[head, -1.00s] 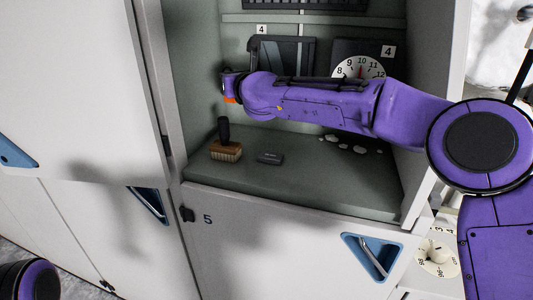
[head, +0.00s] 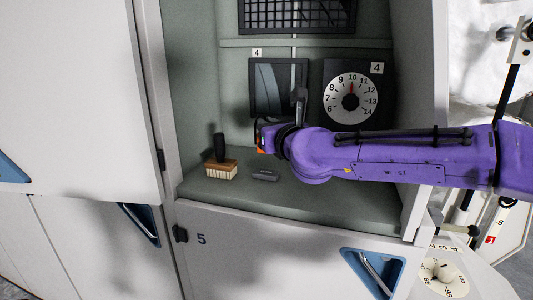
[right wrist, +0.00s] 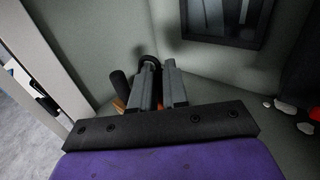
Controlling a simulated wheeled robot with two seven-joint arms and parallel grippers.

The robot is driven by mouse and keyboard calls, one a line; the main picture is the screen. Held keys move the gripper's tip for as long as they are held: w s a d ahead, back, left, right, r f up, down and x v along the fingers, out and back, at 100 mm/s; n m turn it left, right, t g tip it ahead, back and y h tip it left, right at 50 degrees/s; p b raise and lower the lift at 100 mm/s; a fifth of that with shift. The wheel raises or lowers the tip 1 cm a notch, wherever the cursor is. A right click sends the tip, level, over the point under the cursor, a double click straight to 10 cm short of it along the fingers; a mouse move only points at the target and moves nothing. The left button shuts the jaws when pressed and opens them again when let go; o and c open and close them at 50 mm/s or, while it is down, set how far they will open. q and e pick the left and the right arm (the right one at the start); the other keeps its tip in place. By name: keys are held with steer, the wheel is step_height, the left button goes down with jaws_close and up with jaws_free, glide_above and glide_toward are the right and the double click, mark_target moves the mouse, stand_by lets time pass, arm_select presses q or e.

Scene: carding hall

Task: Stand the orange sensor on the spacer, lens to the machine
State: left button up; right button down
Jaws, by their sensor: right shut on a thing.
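My right gripper (head: 269,137) is inside the open cabinet bay, above its green-grey floor. It is shut on a small dark thing with orange on it, which I take for the orange sensor (head: 261,144). The lens is not visible. In the right wrist view the two grey fingers (right wrist: 160,85) are close together, with a dark ring-shaped part at their tips. A flat dark grey block (head: 265,175), probably the spacer, lies on the floor below the gripper, apart from it. My left gripper is out of view.
A brush (head: 221,171) with a dark upright handle stands left of the block. A dial panel (head: 350,98) and a dark framed panel (head: 277,85) are on the back wall. The cabinet's left door (head: 75,95) is beside the bay. Pale scraps (right wrist: 290,107) lie at right.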

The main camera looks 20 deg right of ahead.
steer(key=w+f, duration=0.1)
steer(key=f, duration=0.1)
steer(key=w+d+f, duration=0.1)
steer(key=f, duration=0.1)
steer(key=w+f, duration=0.1)
steer(key=f, duration=0.1)
steer(key=shift+w+d+f, duration=0.15)
steer(key=shift+f, duration=0.1)
steer(key=shift+w+f, duration=0.1)
steer(key=shift+f, duration=0.35)
